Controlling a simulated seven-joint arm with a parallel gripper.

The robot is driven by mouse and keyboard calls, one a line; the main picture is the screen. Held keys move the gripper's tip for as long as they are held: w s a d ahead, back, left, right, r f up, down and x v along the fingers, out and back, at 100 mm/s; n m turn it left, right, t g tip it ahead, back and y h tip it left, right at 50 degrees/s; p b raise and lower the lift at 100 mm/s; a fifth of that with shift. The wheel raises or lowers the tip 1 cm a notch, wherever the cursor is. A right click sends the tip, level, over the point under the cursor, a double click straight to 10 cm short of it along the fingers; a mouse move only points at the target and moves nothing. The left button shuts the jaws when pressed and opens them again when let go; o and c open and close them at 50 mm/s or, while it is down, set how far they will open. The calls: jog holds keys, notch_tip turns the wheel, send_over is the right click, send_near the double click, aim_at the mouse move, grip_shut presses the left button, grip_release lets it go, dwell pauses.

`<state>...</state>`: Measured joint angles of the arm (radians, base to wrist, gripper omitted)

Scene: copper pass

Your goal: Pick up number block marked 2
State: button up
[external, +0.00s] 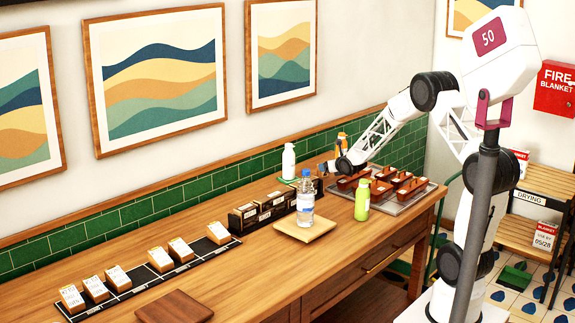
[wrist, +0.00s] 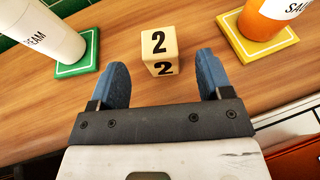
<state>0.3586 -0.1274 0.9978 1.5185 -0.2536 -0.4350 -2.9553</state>
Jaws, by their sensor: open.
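The number block marked 2 (wrist: 160,47) is a cream cube with a black 2 on its top and front faces. It stands on the wooden counter in the wrist view. My gripper (wrist: 162,72) is open, its two blue fingers spread on either side of the block's near end, with nothing held. The block is slightly beyond the fingertips in the picture, and I see no contact. In the external view my gripper (external: 325,169) reaches down near the back wall; I cannot make out the block there.
A white cream bottle (wrist: 45,32) on a green coaster (wrist: 82,55) stands left of the block. An orange sauce bottle (wrist: 268,18) on a yellow coaster (wrist: 262,45) stands right. A water bottle (external: 305,195), green bottle (external: 362,202) and loaded tray (external: 408,204) are nearby.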

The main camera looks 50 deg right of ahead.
jog(key=shift+w, duration=0.1)
dwell(0.3)
jog(key=shift+x, duration=2.5)
jog(key=c, duration=1)
jog(key=shift+r, duration=0.1)
jog(key=shift+r, duration=5)
